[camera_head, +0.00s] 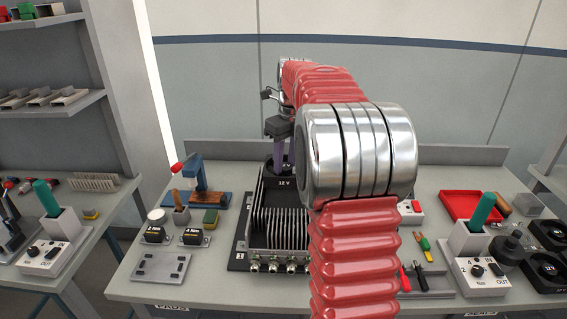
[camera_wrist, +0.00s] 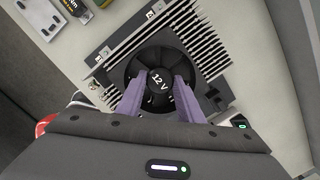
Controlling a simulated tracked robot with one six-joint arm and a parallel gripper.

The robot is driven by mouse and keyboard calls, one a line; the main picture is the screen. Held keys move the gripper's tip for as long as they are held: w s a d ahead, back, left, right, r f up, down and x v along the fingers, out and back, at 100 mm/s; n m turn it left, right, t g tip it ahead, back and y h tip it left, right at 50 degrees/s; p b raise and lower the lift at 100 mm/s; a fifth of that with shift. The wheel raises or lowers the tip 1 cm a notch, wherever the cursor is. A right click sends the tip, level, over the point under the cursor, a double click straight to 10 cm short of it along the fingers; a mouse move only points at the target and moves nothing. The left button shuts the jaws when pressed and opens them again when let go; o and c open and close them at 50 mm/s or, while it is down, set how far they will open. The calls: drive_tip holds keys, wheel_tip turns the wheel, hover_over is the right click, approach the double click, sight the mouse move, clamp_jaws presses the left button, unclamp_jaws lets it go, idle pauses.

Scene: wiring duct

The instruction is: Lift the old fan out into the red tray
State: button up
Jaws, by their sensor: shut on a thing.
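The old fan is black and round with a "12 V" hub label, and it shows between my fingers in the wrist view (camera_wrist: 157,62). My gripper (camera_wrist: 159,97) has purple fingers and is shut on the fan. In the head view, my gripper (camera_head: 279,155) is over the back of the finned black unit (camera_head: 245,222), and the fan is mostly hidden there. I cannot tell whether the fan is seated or slightly raised. The red tray (camera_head: 463,205) lies at the right of the bench, and no contents are visible in it.
A blue press (camera_head: 200,185) and small black boxes stand left of the unit. A grey plate (camera_head: 160,267) lies at front left. A control box with a green handle (camera_head: 474,240) and black fans (camera_head: 545,270) are at right. My red arm hides the middle.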

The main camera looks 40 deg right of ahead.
sight(285, 165)
drive_tip(key=shift+r, duration=0.2)
drive_tip(key=shift+r, duration=1.05)
drive_tip(key=shift+r, duration=0.35)
drive_tip(key=shift+r, duration=0.35)
drive_tip(key=shift+r, duration=0.35)
drive_tip(key=shift+r, duration=0.35)
drive_tip(key=shift+r, duration=0.35)
drive_tip(key=shift+r, duration=0.25)
